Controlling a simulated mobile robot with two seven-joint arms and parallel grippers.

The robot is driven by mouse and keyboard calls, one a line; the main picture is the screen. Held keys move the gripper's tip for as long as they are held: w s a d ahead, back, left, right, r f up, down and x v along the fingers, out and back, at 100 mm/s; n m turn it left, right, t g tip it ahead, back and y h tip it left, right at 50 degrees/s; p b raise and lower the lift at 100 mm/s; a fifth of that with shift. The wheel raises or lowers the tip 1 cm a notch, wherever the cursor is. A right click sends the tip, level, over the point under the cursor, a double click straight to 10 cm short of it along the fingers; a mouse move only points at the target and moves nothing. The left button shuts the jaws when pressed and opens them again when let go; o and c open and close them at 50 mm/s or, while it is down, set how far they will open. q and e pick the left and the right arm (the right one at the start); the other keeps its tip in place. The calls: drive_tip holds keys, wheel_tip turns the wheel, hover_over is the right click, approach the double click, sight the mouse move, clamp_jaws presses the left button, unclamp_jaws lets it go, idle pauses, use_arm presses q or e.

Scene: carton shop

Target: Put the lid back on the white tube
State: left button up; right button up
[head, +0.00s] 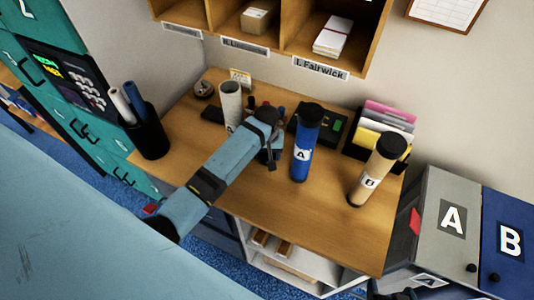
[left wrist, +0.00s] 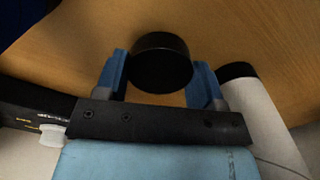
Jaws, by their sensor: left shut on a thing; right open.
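The white tube (head: 231,100) stands on the wooden desk in the head view, just left of my left gripper (head: 272,143). Its top looks uncapped. In the left wrist view the white tube (left wrist: 268,125) shows at the right with a dark end; I cannot tell if that is its base. My left gripper (left wrist: 160,75) is shut on a round black lid (left wrist: 160,60), held between its blue fingers beside the tube, apart from it. The lid is hidden by my arm in the head view. My right gripper (head: 394,291) is partly visible at the bottom edge, open.
A blue tube A (head: 305,145) and a tan tube B (head: 378,170), both black-capped, stand to the right. A dark device (head: 332,126), a file holder (head: 385,128) and a black bin of rolls (head: 150,135) are nearby. The desk (head: 310,215) is clear in front.

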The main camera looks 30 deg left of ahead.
use_arm(q)
wheel_tip(320, 180, up, 28)
idle(0.7)
drive_tip(key=s+d+f+m, duration=0.2)
drive_tip(key=s+f+m, duration=0.2)
drive_tip(key=s+m, duration=0.1)
drive_tip(key=shift+f, duration=0.3)
